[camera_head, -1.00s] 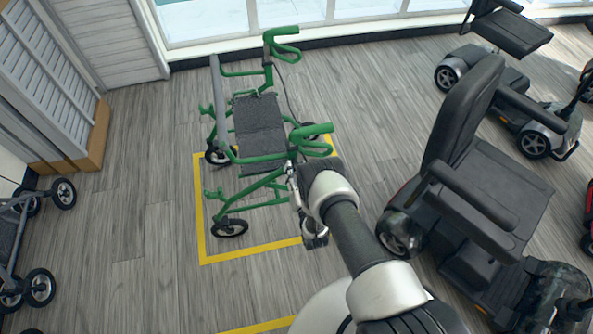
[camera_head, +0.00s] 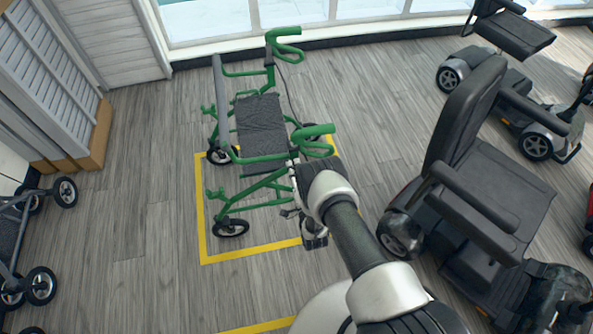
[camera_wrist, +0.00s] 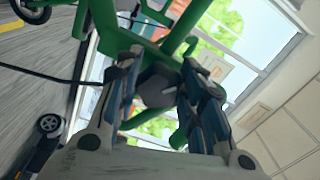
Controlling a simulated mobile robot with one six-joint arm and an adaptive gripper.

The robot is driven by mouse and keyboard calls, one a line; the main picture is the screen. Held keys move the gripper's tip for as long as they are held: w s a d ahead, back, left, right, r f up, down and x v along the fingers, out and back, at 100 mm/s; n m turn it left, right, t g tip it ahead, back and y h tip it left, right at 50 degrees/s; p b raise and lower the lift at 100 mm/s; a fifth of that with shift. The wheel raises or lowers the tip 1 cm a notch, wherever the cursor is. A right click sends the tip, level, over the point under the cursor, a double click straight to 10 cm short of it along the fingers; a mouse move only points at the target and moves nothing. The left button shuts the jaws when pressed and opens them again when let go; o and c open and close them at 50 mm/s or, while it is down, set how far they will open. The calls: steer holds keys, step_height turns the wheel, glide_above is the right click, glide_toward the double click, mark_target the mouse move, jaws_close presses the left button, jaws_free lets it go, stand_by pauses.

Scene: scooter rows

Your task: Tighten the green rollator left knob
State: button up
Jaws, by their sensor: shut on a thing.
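The green rollator (camera_head: 262,160) stands upright inside a yellow floor outline, with a dark seat and green handles. My arm reaches its near side, and my gripper (camera_head: 297,180) is mostly hidden there behind my own wrist. In the wrist view, my gripper (camera_wrist: 158,92) is shut on a dark grey knob (camera_wrist: 157,86) with a light pointed mark on its face. The knob sits between the two fingers, in front of the green frame (camera_wrist: 150,55). How tight the knob is cannot be told.
A black mobility scooter (camera_head: 480,190) stands close to the right of my arm. Another scooter (camera_head: 510,95) is farther back. A dark wheeled frame (camera_head: 25,240) is at the left edge. The floor left of the rollator is clear.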

steer(key=m, duration=0.5)
steer(key=shift+w+r+m, duration=0.1)
steer(key=shift+r+m, duration=0.3)
steer(key=shift+m, duration=2.1)
steer(key=o, duration=1.1)
steer(key=v, duration=0.7)
steer(key=shift+s+d, duration=0.15)
steer(key=shift+s, duration=0.15)
steer(key=shift+s, duration=0.1)
